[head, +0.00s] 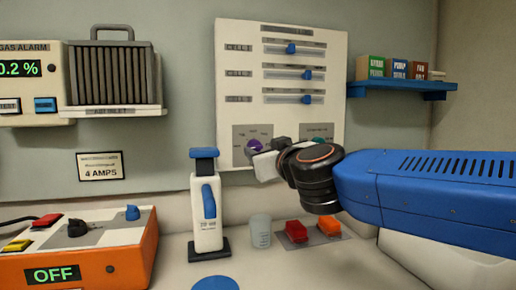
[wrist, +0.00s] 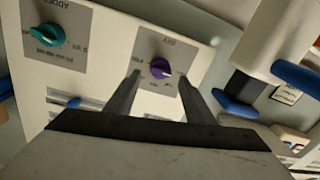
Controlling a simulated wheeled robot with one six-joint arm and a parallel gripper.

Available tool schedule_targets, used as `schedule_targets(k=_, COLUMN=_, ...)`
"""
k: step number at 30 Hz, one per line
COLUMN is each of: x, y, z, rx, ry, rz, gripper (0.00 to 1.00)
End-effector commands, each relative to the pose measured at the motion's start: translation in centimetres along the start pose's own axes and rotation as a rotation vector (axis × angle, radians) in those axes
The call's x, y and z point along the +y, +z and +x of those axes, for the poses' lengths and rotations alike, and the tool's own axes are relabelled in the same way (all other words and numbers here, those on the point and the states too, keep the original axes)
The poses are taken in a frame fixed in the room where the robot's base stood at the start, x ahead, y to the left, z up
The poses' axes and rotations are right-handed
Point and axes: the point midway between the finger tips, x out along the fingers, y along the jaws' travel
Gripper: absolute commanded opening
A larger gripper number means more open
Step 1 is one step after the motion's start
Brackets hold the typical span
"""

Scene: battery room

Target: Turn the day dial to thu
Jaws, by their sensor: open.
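The day dial (head: 254,145) is a purple knob on a grey plate at the lower left of the white wall panel (head: 335,50). In the wrist view the purple dial (wrist: 160,69) appears upside down between the two fingertips. My gripper (wrist: 160,78) is open, one finger on each side of the dial. Whether the fingers touch it I cannot tell. In the head view my gripper (head: 262,153) is at the panel's lower part and partly covers the dial's plate. The day labels are too small to read, so the dial's setting is unclear.
A teal dial (wrist: 47,36) is beside the day dial on the same panel. Blue sliders (head: 307,75) sit above. Below stand a white blue-handled device (head: 207,215), a clear beaker (head: 260,232) and red and orange pieces (head: 297,231). A blue shelf (head: 400,88) is at right.

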Motion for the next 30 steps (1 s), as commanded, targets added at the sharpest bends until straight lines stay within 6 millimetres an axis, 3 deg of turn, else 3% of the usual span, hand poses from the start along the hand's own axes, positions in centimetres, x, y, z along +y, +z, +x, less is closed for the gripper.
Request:
schedule_targets(k=9, x=0.0, y=0.1, z=3.6, rx=-0.001, ry=0.0, rz=-0.001, gripper=0.49)
schedule_targets(k=21, x=0.0, y=0.1, z=4.2, rx=-0.001, ry=0.0, rz=0.0, gripper=0.49)
schedule_targets(k=22, x=0.0, y=0.1, z=4.2, rx=-0.001, ry=0.0, rz=0.0, gripper=0.46)
schedule_targets(k=27, x=0.0, y=0.0, z=4.2, rx=0.0, ry=0.0, rz=-0.001, gripper=0.09)
schedule_targets(k=30, x=0.0, y=0.0, z=4.2, rx=0.0, ry=0.0, rz=0.0, gripper=0.09)
